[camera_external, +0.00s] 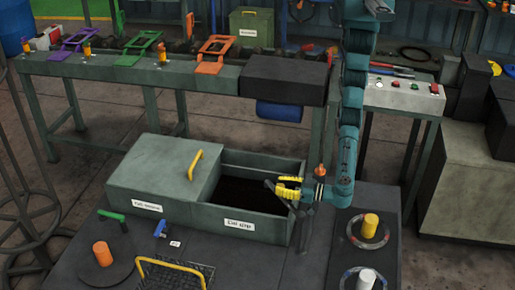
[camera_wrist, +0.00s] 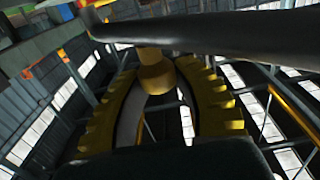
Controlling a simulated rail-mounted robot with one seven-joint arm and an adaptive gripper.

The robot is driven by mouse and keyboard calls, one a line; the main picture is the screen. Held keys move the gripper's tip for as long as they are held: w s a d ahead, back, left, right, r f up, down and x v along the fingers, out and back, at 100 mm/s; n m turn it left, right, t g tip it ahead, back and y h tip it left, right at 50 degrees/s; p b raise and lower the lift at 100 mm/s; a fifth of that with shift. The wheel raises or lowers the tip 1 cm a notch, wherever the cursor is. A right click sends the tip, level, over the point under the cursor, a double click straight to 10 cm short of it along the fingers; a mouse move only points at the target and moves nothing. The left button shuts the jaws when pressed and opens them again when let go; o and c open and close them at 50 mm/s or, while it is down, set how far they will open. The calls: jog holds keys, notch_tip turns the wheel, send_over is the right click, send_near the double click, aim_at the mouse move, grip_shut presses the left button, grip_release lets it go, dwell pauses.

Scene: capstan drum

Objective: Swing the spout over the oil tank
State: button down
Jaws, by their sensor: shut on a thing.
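My gripper (camera_external: 288,188) has yellow fingers and is above the right end of the open green-grey bin. In the wrist view my gripper (camera_wrist: 158,66) has its toothed yellow fingers around a yellow-brown knob (camera_wrist: 155,74). A thick dark bar (camera_wrist: 230,33) crosses the top of that view; I cannot tell for sure whether it is the spout. The bin (camera_external: 249,226), possibly the oil tank, has a dark inside and a white front label too small to read. In the external view, my fingers hide what is held.
A grey-green lidded box (camera_external: 150,180) with a yellow handle (camera_external: 195,163) adjoins the bin's left. An orange cylinder (camera_external: 102,253), a green lever (camera_external: 112,216) and a wire basket (camera_external: 172,276) are in front. Yellow (camera_external: 370,225) and white (camera_external: 366,279) cylinders stand at right.

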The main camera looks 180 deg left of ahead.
jog(key=shift+f, duration=0.1)
jog(key=c, duration=0.7)
grip_release()
jog(key=shift+c, duration=0.2)
jog(key=shift+a, duration=0.1)
jog(key=v, duration=1.2)
